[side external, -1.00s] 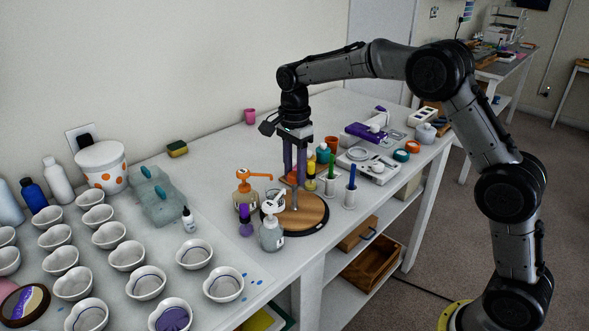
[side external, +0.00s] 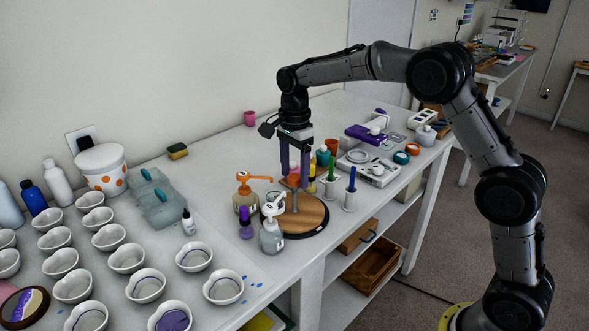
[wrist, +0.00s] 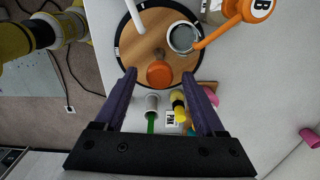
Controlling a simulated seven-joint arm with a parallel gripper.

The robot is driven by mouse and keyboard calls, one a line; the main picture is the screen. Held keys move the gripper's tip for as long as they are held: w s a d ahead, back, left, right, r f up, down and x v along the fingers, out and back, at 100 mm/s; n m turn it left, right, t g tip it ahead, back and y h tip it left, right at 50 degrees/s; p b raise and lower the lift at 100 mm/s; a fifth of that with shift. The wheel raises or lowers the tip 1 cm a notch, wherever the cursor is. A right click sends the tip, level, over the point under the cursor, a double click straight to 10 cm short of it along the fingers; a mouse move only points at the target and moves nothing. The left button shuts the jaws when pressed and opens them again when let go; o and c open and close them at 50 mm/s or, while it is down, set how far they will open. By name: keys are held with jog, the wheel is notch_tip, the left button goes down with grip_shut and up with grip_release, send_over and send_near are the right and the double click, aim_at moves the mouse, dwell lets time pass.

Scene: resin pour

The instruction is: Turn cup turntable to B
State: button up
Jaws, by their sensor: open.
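The cup turntable is a round wooden disc with a black rim (side external: 318,222), near the table's front edge; its wood also shows in the wrist view (wrist: 138,47). An orange knob (wrist: 158,73) stands up over the disc. A small grey-rimmed cup (wrist: 183,37) is on the disc. An orange-topped pump bottle (side external: 245,199) stands beside the disc; its orange top bears the letter B in the wrist view (wrist: 260,8). A white-topped pump bottle (side external: 271,236) stands at its near left side. My gripper (side external: 295,181) is open, its purple fingers pointing down on either side of the knob.
Several white bowls fill the left of the table. The table behind the pumps is fairly clear.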

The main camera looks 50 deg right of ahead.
notch_tip(320, 180, up, 14)
dwell(0.6)
jog(key=s+r+t, duration=0.2)
jog(key=s+r, duration=0.4)
jog(key=r, duration=0.2)
jog(key=s+r+n+t, duration=0.1)
jog(key=s+r+n, duration=0.15)
jog(key=s, duration=1.05)
jog(key=s+f+n+t, duration=0.2)
jog(key=s+f+n, duration=1.2)
jog(key=f+n, duration=0.2)
jog(key=shift+a+f+t, duration=0.25)
jog(key=shift+f+t, duration=0.05)
jog(key=shift+f, duration=0.6)
